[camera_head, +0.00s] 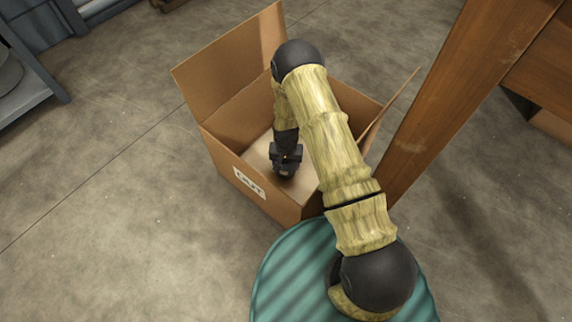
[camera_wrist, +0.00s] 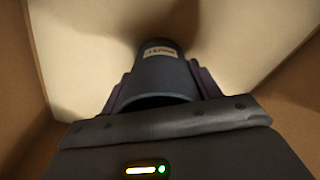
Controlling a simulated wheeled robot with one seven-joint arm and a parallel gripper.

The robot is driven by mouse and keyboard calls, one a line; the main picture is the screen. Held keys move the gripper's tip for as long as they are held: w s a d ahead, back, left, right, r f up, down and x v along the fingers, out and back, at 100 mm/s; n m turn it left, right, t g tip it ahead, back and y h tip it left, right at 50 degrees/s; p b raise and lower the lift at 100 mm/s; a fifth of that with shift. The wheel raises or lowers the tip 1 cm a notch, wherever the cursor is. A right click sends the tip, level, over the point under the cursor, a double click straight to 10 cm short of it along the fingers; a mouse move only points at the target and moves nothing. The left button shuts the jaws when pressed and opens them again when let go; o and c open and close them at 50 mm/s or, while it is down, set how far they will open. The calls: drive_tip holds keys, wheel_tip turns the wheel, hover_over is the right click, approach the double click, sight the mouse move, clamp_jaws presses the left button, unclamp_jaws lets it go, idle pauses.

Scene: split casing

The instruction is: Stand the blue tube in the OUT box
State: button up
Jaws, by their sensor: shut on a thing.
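The OUT box (camera_head: 287,210) is an open cardboard box with its flaps up and a white OUT label on its front side. My arm reaches down into it. My gripper (camera_head: 286,170) is inside the box, low over its floor. In the wrist view my gripper (camera_wrist: 158,90) is shut on the blue tube (camera_wrist: 160,75), a dark blue-grey cylinder with a small pale label. The tube's open rim faces the camera and its far end points toward the box floor (camera_wrist: 100,35). Whether that end touches the floor I cannot tell. In the head view the tube is mostly hidden by my gripper.
A brown wooden post or panel (camera_head: 430,110) stands close to the box's right side. A grey metal shelf (camera_head: 25,95) is at the far left. Box walls (camera_wrist: 20,75) flank my gripper in the wrist view. The concrete floor (camera_head: 110,220) at left is clear.

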drive_tip(key=shift+f, duration=0.1)
drive_tip(key=o, duration=1.1)
wheel_tip(320, 180, up, 12)
drive_tip(key=p, duration=0.8)
